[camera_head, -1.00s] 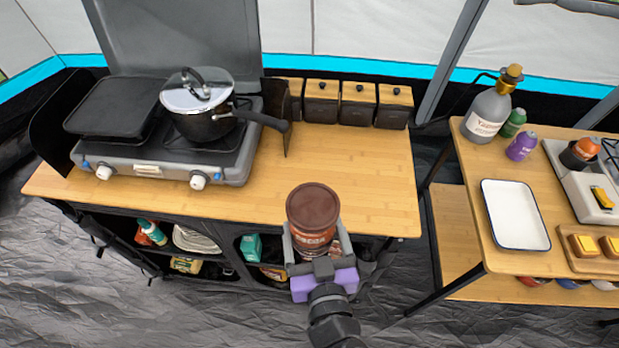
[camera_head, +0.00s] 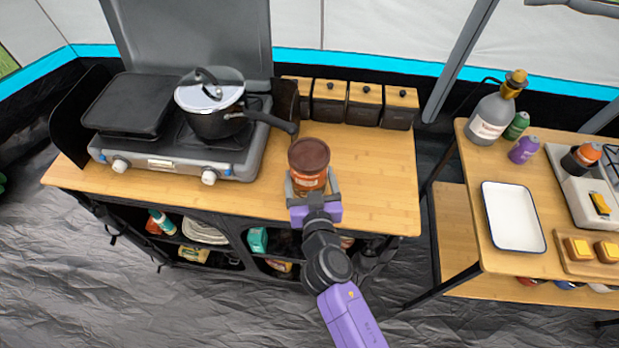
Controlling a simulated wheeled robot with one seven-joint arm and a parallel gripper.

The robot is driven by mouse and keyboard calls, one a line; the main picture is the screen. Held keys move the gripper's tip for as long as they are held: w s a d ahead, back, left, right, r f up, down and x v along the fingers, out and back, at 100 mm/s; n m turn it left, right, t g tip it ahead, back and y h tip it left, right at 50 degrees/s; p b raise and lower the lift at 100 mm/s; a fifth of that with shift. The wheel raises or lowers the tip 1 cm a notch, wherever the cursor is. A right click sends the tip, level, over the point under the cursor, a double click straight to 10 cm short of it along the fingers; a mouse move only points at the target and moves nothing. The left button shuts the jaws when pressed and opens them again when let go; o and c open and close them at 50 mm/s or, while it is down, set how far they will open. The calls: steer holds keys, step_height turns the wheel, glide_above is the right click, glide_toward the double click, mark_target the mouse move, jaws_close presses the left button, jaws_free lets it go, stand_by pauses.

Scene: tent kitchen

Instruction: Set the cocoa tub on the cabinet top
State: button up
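The cocoa tub (camera_head: 309,163) is a round tub with a brown lid and an orange-brown label.
A camp stove (camera_head: 181,145) with a lidded pot (camera_head: 213,110) stands to the left; the pot's handle points toward the tub. Several wood-lidded canisters (camera_head: 363,98) line the back edge. The right part of the cabinet top is clear. A side table (camera_head: 467,227) stands to the right.

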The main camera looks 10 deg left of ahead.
steer(key=shift+a+f, duration=0.1)
steer(key=shift+f, duration=0.15)
steer(key=shift+f, duration=0.2)
steer(key=o, duration=1.7)
steer(key=shift+r, duration=0.25)
steer(key=b+v, duration=0.3)
steer(key=v, duration=0.9)
